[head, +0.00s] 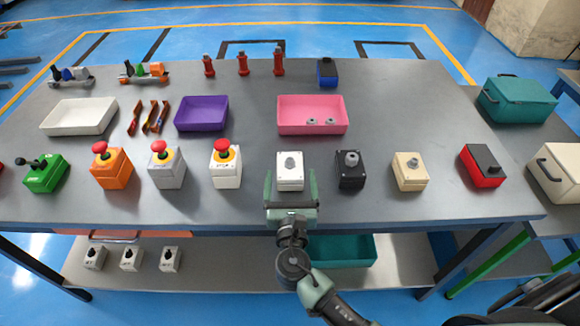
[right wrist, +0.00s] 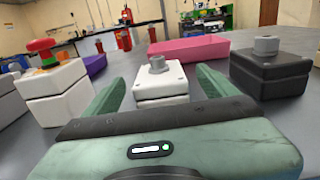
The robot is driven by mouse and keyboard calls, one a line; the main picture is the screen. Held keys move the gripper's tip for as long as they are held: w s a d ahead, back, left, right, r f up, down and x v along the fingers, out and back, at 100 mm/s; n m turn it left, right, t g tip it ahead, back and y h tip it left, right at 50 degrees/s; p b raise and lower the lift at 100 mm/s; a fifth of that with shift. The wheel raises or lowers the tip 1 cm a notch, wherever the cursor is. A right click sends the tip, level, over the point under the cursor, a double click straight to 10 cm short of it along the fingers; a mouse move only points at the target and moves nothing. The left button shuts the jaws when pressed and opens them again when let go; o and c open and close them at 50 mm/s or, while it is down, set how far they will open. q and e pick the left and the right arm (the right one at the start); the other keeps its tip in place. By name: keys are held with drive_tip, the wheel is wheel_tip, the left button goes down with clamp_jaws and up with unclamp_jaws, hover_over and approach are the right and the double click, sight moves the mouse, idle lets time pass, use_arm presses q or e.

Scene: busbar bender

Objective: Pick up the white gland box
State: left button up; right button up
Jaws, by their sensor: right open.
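The white gland box (head: 290,179) stands upright near the front edge of the table, with a grey gland on its lid. My right gripper (head: 291,186) is open, with one finger on each side of the white box's front part. In the right wrist view the white gland box (right wrist: 160,84) stands ahead between the two green fingers (right wrist: 160,90), with gaps visible on both sides. The gripper does not hold it. My left gripper is not in view.
A black gland box (head: 350,170) stands to the right, then a beige one (head: 410,172). A white emergency-stop box (head: 226,168) stands to the left. A pink tray (head: 312,102) lies behind, holding small grey pieces. Bare table (head: 250,203) runs along the front.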

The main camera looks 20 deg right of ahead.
sight(290, 164)
drive_tip(key=shift+w+d+r, duration=0.1)
drive_tip(key=shift+w+d, duration=0.05)
drive_tip(key=shift+w, duration=0.4)
drive_tip(key=x, duration=0.3)
drive_tip(key=shift+w+d+p, duration=0.1)
drive_tip(key=shift+w+p, duration=0.2)
drive_tip(key=shift+w, duration=0.05)
drive_tip(key=shift+w+d, duration=0.1)
drive_tip(key=shift+w, duration=0.2)
drive_tip(key=c, duration=1.6)
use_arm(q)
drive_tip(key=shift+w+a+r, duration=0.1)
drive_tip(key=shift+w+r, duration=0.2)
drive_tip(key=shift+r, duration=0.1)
